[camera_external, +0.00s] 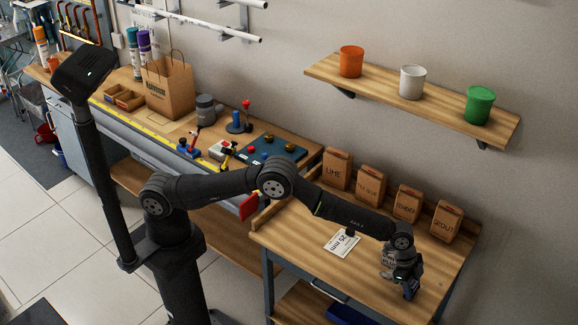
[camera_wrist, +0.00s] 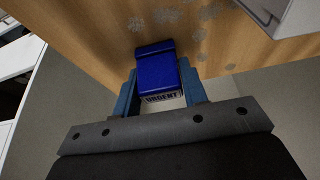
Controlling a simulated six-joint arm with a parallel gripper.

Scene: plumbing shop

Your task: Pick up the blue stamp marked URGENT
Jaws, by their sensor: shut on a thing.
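The blue stamp (camera_wrist: 158,72) sits between my gripper's fingers in the wrist view, with a white label reading URGENT (camera_wrist: 163,98) on its near side. My gripper (camera_wrist: 162,90) is shut on it, one blue finger on each side. In the external view my gripper (camera_external: 409,284) points down over the right end of the wooden bench (camera_external: 300,240). Blue shows at its tip there, but finger and stamp are hard to tell apart. Whether the stamp touches the bench cannot be told.
Several brown bags (camera_external: 337,169) line the bench's back edge. A paper card (camera_external: 342,242) lies left of my gripper. A pale box (camera_wrist: 292,14) is at the wrist view's upper right. Above, a wall shelf (camera_external: 440,108) holds orange, white and green pots.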

